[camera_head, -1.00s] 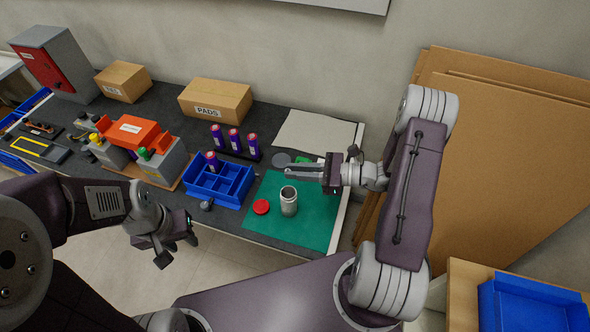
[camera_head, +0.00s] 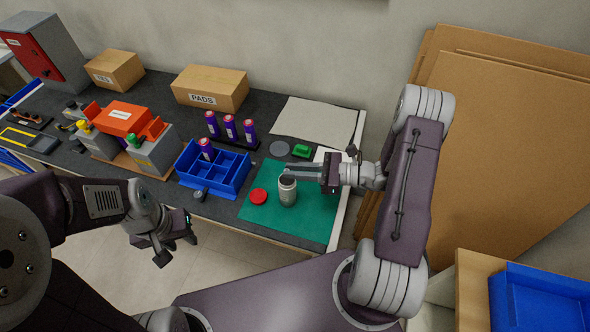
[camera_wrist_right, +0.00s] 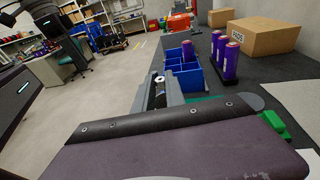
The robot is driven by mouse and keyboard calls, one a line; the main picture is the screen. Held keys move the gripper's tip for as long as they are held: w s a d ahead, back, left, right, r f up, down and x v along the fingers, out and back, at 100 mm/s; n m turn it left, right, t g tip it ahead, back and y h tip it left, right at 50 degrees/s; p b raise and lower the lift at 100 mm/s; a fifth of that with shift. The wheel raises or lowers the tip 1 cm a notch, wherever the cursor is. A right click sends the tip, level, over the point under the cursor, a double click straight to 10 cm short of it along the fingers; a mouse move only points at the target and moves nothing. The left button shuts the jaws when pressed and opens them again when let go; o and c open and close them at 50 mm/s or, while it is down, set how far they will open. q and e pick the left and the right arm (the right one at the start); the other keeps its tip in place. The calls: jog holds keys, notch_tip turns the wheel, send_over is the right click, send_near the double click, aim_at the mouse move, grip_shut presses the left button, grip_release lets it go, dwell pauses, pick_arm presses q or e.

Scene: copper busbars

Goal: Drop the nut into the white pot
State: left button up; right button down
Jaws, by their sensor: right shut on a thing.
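The white pot (camera_head: 288,192) is a small grey-white cylinder, upright and open at the top, on the green mat (camera_head: 312,222). My right gripper (camera_head: 287,171) reaches in from the right, its fingertips over or just behind the pot's rim; its exact height is unclear. It is shut on the nut (camera_wrist_right: 159,78), a small pale metal ring at the fingertips in the right wrist view. In the head view the nut is too small to make out. My left gripper (camera_head: 176,249) is open and empty, in front of the table edge, far from the pot.
A red lid (camera_head: 258,197) lies on the mat left of the pot. A blue divided bin (camera_head: 213,180) stands further left, with purple cylinders (camera_head: 230,128) behind it. A green block (camera_head: 301,151) and a grey disc (camera_head: 279,148) lie behind the pot.

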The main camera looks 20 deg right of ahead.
jog(key=c, duration=1.3)
grip_release()
jog(key=v, duration=0.9)
jog(key=shift+r+b, duration=0.1)
jog(key=shift+b, duration=0.3)
